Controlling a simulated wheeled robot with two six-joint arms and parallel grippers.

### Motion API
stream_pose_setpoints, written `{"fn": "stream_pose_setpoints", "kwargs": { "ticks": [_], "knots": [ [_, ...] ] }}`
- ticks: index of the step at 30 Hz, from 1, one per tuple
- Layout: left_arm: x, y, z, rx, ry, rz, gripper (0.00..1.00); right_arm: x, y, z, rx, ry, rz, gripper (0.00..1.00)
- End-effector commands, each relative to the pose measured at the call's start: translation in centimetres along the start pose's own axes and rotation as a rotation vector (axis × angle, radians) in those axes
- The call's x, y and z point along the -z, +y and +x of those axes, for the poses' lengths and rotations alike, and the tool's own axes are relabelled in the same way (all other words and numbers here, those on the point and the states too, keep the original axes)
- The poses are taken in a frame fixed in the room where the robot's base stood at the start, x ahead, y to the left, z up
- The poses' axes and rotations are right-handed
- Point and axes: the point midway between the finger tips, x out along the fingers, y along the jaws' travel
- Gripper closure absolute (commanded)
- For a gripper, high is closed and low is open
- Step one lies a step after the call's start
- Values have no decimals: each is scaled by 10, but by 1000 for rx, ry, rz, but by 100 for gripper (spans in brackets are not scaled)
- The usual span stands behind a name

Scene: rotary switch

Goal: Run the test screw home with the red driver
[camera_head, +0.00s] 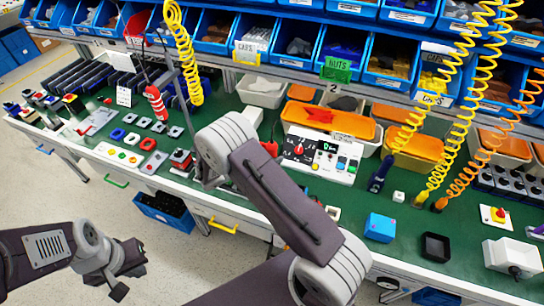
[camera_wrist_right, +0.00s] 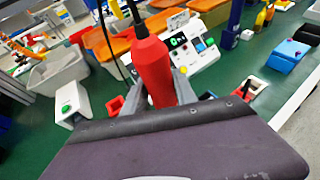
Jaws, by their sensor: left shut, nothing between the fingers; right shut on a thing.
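My right gripper (camera_wrist_right: 161,92) is shut on a red driver (camera_wrist_right: 152,68) in the right wrist view. A dark cord leaves the driver's top, and its lower end is hidden behind my wrist. In the head view my right arm hides most of this gripper; a small bit of red (camera_head: 269,148) shows beside the arm. I cannot make out the test screw in either view. My left gripper (camera_head: 126,282) is shut and empty, low at the left, in front of the bench and over the floor.
A white control box (camera_head: 318,158) with a display and red knob stands behind my right arm; it also shows in the wrist view (camera_wrist_right: 190,58). Another red tool (camera_head: 156,103) hangs on a cord at left. A blue block (camera_head: 380,228) and black tray (camera_head: 436,247) sit at right.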

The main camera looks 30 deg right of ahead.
Motion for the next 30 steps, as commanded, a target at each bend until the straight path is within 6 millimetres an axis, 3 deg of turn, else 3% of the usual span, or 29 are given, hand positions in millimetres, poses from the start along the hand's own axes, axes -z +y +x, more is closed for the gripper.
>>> {"fn": "stream_pose_setpoints", "kwargs": {
  "ticks": [30],
  "knots": [
    [-1, 0, 10, 0, 0, 0, 100, 12, 0, 5, 0, -1, 0, 100]
  ]
}}
